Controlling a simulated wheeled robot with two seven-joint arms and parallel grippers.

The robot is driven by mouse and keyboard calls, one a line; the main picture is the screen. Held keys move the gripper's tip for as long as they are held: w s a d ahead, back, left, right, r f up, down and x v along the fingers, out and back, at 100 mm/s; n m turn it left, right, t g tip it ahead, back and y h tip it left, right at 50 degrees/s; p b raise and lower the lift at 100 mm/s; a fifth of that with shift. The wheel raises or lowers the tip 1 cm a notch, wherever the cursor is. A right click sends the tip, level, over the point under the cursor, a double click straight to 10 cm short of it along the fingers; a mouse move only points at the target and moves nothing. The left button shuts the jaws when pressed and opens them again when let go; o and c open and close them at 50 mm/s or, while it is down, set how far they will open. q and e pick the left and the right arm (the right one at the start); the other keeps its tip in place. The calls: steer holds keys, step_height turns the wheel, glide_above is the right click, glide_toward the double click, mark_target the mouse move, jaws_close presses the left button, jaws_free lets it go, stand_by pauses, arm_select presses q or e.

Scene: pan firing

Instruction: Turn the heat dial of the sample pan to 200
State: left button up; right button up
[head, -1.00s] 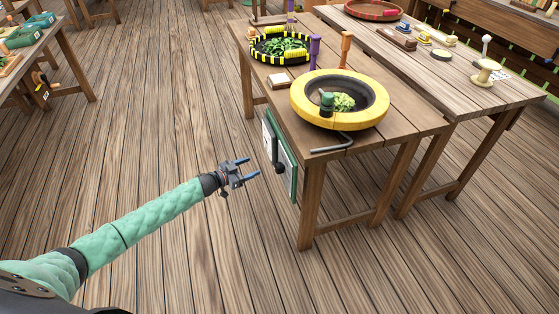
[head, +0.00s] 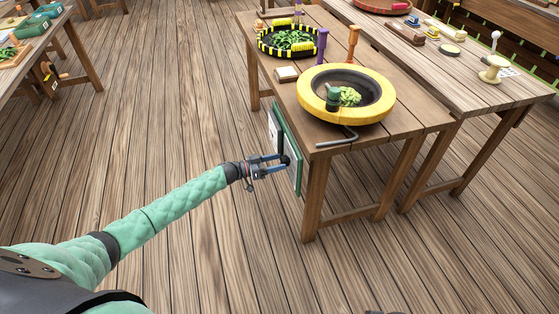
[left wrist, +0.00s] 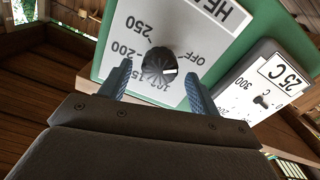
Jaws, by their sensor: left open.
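The heat dial (left wrist: 158,65) is a black round knob on a white scale plate (left wrist: 140,22) marked OFF, 150, 200 and 250. Its white mark points right in the left wrist view, toward the OFF side. In the head view the green-backed panel (head: 293,172) hangs at the table's near left side, under the yellow-rimmed sample pan (head: 310,97). My left gripper (head: 280,168) is open at the dial. Its blue fingers (left wrist: 160,87) stand on either side of the knob; I cannot tell whether they touch it.
Beside the dial is a grey gauge box (left wrist: 255,92) reading 25 C. A bent grey rod (head: 337,140) lies at the table's front edge. A black-and-yellow pan (head: 262,47) with green leaves stands farther back. The floor left of the table is clear.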

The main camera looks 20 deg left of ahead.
arm_select(q)
steer(key=shift+x, duration=0.75)
steer(key=shift+c, duration=0.4)
steer(key=shift+d, duration=0.1)
steer(key=c, duration=0.9)
